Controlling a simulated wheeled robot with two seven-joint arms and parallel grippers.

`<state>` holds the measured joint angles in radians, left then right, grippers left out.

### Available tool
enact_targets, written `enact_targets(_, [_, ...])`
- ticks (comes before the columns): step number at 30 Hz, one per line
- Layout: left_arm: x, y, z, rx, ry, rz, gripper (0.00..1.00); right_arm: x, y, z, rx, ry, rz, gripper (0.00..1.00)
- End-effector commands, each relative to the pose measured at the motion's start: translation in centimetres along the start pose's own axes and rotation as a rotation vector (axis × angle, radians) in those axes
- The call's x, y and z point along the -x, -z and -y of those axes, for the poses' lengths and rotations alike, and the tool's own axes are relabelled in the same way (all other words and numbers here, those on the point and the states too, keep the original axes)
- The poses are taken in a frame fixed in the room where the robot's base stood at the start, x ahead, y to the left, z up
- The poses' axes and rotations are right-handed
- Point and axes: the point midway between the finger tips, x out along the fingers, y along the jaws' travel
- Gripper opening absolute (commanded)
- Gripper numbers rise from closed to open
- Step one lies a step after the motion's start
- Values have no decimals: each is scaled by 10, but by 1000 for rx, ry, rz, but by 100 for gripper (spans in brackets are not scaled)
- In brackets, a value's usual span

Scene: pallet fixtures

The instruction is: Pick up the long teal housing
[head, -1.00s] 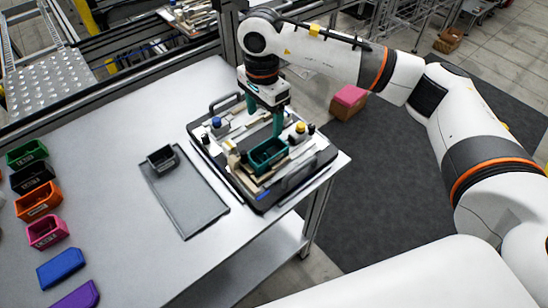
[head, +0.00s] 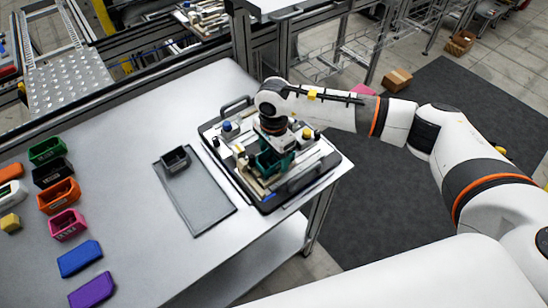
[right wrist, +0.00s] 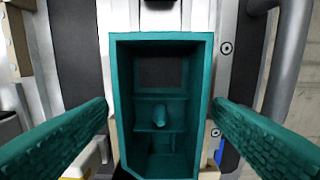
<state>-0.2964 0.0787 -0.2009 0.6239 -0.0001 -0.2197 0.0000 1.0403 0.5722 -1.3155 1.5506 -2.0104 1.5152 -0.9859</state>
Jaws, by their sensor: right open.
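The long teal housing (head: 266,166) sits in the pallet fixture (head: 322,174) at the right of the table, mostly under my right wrist in the head view. In the right wrist view the teal housing (right wrist: 122,110) is an open rectangular box with inner ribs and a small peg. My right gripper (right wrist: 160,108) is open, with one teal ribbed finger on each side of the housing. A gap shows between each finger and the housing walls. My left gripper is not in view.
A grey mat (head: 205,203) with a small dark grey bin (head: 175,160) lies left of the fixture. Several coloured bins, including an orange one (head: 58,196), line the left side. The fixture has raised handles and posts around the housing.

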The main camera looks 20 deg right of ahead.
Motion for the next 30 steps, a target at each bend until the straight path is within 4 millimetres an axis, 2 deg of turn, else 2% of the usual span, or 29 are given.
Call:
enact_targets(2, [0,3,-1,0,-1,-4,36,0,0,0,0,0,0,75])
enact_targets(12, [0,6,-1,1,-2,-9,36,1,0,0,0,0,-1,23])
enact_targets(18, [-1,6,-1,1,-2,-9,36,1,0,0,0,-1,-1,23])
enact_targets(22, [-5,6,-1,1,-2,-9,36,10,0,-1,0,-3,-2,23])
enact_targets(30, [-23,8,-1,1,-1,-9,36,62,0,-1,0,-6,0,23])
